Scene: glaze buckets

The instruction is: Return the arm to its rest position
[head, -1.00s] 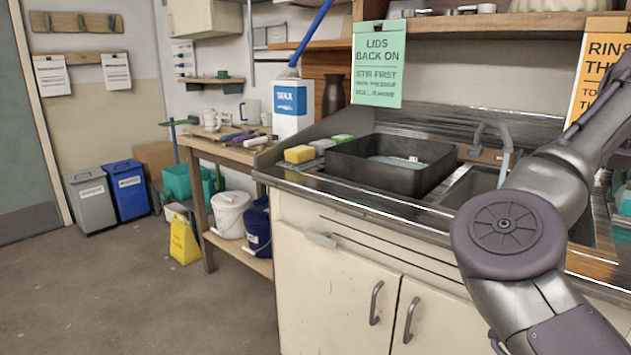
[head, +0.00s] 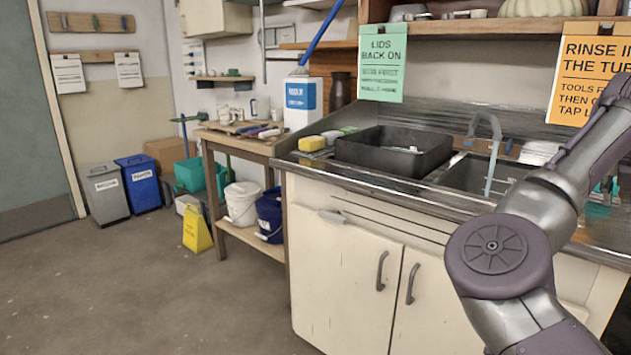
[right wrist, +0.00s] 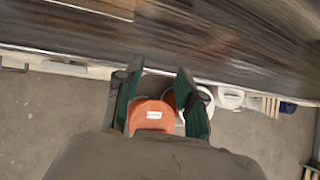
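My right arm (head: 497,246) enters the head view from the lower right and bends up past the sink's right part. Its gripper is out of the head view. In the right wrist view my right gripper (right wrist: 157,85) has its two green-padded fingers apart, with no object visibly gripped. An orange bucket (right wrist: 152,114) with a white label shows between and beyond the fingers, apparently lower down. My left arm and gripper are not in view.
The sink counter (head: 440,190) with a black tub (head: 390,150) stands close to the arm. A yellow floor sign (head: 196,229), a white bucket (head: 241,203) and a blue bucket (head: 270,214) are left of it.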

